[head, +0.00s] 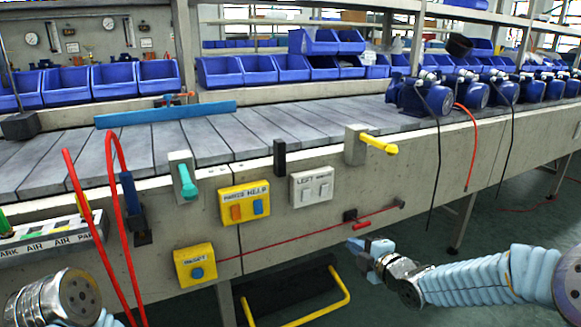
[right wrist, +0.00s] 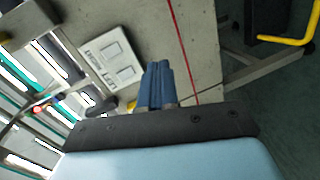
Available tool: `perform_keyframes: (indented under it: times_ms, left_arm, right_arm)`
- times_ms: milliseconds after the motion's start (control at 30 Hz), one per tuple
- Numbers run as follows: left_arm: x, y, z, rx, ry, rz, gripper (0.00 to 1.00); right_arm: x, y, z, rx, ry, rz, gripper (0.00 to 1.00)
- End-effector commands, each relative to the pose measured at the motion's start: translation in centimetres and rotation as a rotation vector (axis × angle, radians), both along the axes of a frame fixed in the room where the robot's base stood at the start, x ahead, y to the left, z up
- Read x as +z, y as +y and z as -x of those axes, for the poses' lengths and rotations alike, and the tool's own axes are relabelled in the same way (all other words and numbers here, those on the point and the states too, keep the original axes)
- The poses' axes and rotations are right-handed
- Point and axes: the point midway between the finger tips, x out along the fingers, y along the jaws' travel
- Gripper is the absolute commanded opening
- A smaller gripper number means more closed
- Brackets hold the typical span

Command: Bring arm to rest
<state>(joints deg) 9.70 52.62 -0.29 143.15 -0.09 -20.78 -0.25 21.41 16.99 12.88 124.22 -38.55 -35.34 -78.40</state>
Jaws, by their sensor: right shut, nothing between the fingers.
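My right arm (head: 470,283) reaches in from the right of the head view, in front of the line's side. Its gripper (head: 362,246) is below the red cord's right end, close to the grey side panel in the picture. I cannot tell the exact gap. In the right wrist view the blue fingers (right wrist: 157,85) are together with nothing between them. The grey switch box (right wrist: 113,66) shows left of them in that view. My left arm (head: 52,300) shows only at the lower left corner; its gripper is out of view.
The side panel carries a yellow two-button box (head: 244,203), a grey switch box (head: 312,186), a yellow one-button box (head: 195,265), a teal lever (head: 187,180), a yellow lever (head: 378,144) and a red cord (head: 290,245). A yellow rail (head: 325,310) stands below. Blue pumps (head: 428,97) stand along the conveyor.

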Motion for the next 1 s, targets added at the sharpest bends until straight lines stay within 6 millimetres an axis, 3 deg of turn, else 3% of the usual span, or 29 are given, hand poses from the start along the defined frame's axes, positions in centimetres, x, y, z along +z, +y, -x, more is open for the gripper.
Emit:
perform_keyframes:
  times_ms: [167,300,433,500,600,700,1000]
  left_arm:
    - [1.5,-0.4,0.1,-0.007,0.002,0.005,0.43]
    - [2.5,-0.7,0.3,-0.012,0.005,0.01,0.43]
    - [3.3,-1.0,0.4,-0.018,0.007,0.014,0.43]
    - [3.6,-1.1,0.4,-0.019,0.008,0.016,0.43]
    - [3.8,-1.2,0.5,-0.022,0.009,0.017,0.43]
    - [3.9,-1.3,0.5,-0.023,0.01,0.019,0.43]
    - [3.8,-1.3,0.5,-0.023,0.01,0.019,0.43]
  right_arm:
    - [-12.0,3.8,3.8,-0.167,0.491,-0.448,0.0]
    - [-21.6,7.3,10.9,-0.456,0.94,-0.79,0.0]
    - [-27.6,9.5,18.8,-0.797,1.263,-0.991,0.0]
    - [-29.5,10.2,22.5,-0.973,1.378,-1.054,0.0]
    - [-31.1,10.7,26.5,-1.174,1.474,-1.104,0.0]
    - [-31.8,10.9,28.6,-1.292,1.515,-1.125,0.0]
    - [-32.0,10.9,29.2,-1.329,1.525,-1.133,0.0]
